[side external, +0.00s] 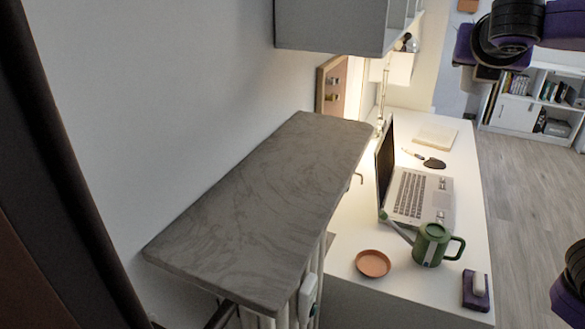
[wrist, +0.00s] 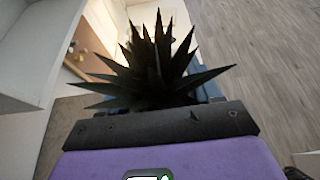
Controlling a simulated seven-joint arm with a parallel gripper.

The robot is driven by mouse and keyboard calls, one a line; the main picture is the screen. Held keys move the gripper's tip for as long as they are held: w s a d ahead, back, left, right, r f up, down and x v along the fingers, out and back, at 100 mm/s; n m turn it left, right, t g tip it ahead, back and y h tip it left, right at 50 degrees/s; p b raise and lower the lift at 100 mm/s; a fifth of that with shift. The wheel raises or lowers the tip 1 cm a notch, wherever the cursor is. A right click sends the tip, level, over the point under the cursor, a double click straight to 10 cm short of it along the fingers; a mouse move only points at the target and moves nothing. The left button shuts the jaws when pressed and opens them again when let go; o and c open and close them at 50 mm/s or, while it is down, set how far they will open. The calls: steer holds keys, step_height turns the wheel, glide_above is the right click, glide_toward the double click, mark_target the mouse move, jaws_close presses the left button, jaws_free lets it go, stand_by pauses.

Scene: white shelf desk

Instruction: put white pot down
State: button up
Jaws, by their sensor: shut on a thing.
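In the wrist view a plant (wrist: 150,75) with dark, spiky leaves sticks up just beyond my gripper (wrist: 160,105). My gripper is shut on the plant's pot. The white pot itself is hidden behind the gripper's dark bar and purple body, so its tilt and anything under it cannot be seen. In the side view the plant, the pot and my fingers do not show clearly; only dark and purple parts of my arm show at the right edge.
A grey marbled shelf top (side external: 270,200) is bare. The white desk (side external: 345,300) holds a laptop (side external: 420,192), green watering can (side external: 432,245), terracotta saucer (side external: 373,263), notebook (side external: 436,136) and a small purple block (side external: 476,300). A grey wall cabinet (side external: 330,25) hangs above.

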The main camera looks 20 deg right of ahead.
step_height(320, 180, up, 4)
steer(key=shift+f, duration=0.1)
steer(key=s+a+f+n+t+y, duration=0.1)
steer(key=a+n+t+y, duration=0.1)
steer(key=a+n+y, duration=0.7)
steer(key=s+a+f+n+t+y, duration=0.1)
steer(key=a+n+y, duration=0.35)
steer(key=a, duration=0.75)
steer(key=s+a+r+n+g+y, duration=0.2)
steer(key=s+a+n+g+y, duration=0.1)
steer(key=s+a+n+y, duration=0.4)
steer(key=m+h, duration=0.2)
glide_above(249, 206)
steer(key=f, duration=0.9)
steer(key=d+f, duration=0.1)
steer(key=f, duration=0.3)
steer(key=shift+s+f, duration=0.4)
steer(key=shift+w+a+f, duration=0.45)
steer(key=shift+a+f, duration=0.05)
steer(key=shift+f, duration=1.7)
